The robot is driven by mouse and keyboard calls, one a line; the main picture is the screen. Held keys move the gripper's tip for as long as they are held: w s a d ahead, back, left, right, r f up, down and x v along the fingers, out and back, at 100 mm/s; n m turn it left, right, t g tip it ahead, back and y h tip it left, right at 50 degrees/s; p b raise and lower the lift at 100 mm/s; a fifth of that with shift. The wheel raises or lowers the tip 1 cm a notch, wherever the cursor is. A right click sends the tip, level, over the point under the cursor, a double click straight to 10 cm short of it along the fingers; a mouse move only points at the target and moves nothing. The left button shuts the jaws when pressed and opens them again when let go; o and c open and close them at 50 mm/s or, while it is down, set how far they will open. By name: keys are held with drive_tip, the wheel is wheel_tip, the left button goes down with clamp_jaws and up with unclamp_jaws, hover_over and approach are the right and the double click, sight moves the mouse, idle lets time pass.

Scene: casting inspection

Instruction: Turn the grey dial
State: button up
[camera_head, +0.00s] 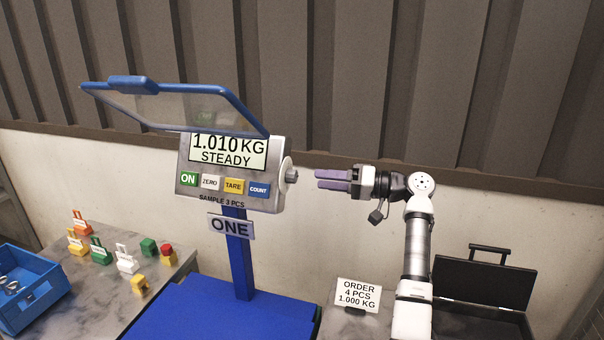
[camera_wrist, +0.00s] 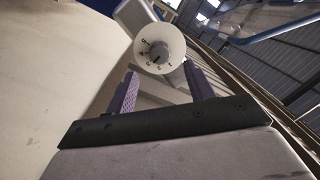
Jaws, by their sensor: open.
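The grey dial (camera_head: 291,175) sticks out from the right side of the scale's display head (camera_head: 236,189). In the wrist view the grey dial (camera_wrist: 159,51) sits in the middle of a round white plate with small marks around it. My gripper (camera_head: 318,180) is to the right of the dial, level with it and pointing at it, with a short gap between. In the wrist view my gripper (camera_wrist: 158,84) has its two purple fingers apart, nothing between them, and the dial shows beyond the fingertips. The display reads 1.010 KG STEADY.
A raised clear cover (camera_head: 175,105) with a blue frame tilts above the display. A blue column (camera_head: 239,255) rises from the blue platform (camera_head: 215,315). An order card (camera_head: 358,294) and an open black case (camera_head: 485,285) stand at right. Several small coloured pieces and a blue bin (camera_head: 30,295) are at left.

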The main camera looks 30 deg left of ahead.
sight(296, 177)
drive_tip(key=p+x, duration=0.1)
drive_tip(key=x, duration=0.5)
drive_tip(key=shift+a, duration=0.25)
drive_tip(key=c, duration=1)
